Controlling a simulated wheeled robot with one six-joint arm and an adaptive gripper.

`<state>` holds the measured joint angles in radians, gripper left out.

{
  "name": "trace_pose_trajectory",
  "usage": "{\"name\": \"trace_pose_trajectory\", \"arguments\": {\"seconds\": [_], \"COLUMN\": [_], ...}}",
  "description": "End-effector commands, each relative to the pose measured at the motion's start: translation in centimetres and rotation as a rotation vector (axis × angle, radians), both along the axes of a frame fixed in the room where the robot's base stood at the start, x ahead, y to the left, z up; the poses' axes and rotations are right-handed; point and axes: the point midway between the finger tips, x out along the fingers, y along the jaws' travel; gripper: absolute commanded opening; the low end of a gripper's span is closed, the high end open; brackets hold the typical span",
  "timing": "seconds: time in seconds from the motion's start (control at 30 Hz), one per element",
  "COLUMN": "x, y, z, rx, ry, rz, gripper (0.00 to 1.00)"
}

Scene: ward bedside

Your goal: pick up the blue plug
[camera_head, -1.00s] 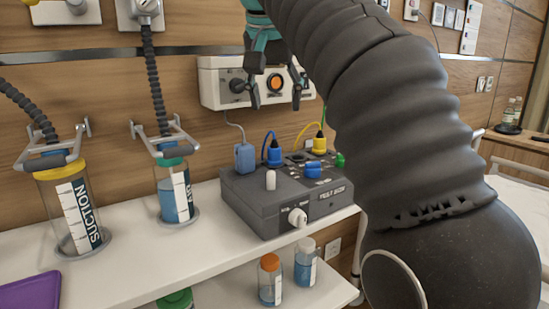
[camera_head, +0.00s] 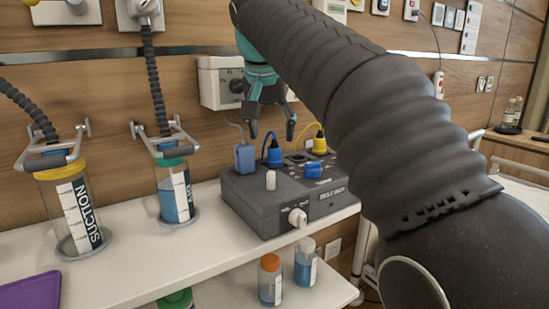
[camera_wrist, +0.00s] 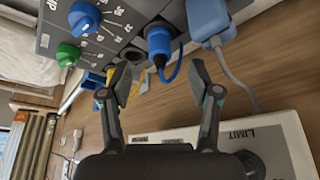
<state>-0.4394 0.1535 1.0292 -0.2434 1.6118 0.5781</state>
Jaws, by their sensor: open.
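The blue plug (camera_head: 274,154) stands upright in the top of the grey fault box (camera_head: 262,206), with a blue cable looping from it. In the wrist view the blue plug (camera_wrist: 159,42) is at upper middle, just beyond the fingertips. My gripper (camera_head: 272,132) is open and empty, its fingers pointing down above the plug. In the wrist view my gripper (camera_wrist: 157,80) has one finger to each side of the plug's line, apart from it.
A pale blue plug (camera_head: 244,158) stands close left of the blue plug, and a yellow plug (camera_head: 319,145) to its right. A blue knob (camera_head: 313,171) and white switch (camera_head: 270,180) are on the box. A wall unit (camera_head: 213,85) is behind. Canisters (camera_head: 175,195) stand left.

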Motion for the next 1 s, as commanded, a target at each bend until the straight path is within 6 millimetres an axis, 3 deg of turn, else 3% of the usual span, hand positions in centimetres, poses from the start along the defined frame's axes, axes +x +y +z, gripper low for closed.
{"name": "trace_pose_trajectory", "arguments": {"seconds": [0.4, 0.73, 1.0], "x": [1.9, 2.2, 2.2], "y": [-0.4, -0.4, -0.4], "z": [-4.6, -5.1, -5.0], "rx": [0.0, 0.001, 0.001], "ry": [0.001, -0.001, -0.001], "rz": [0.0, 0.0, 0.0], "gripper": [0.62, 0.62, 0.0]}}
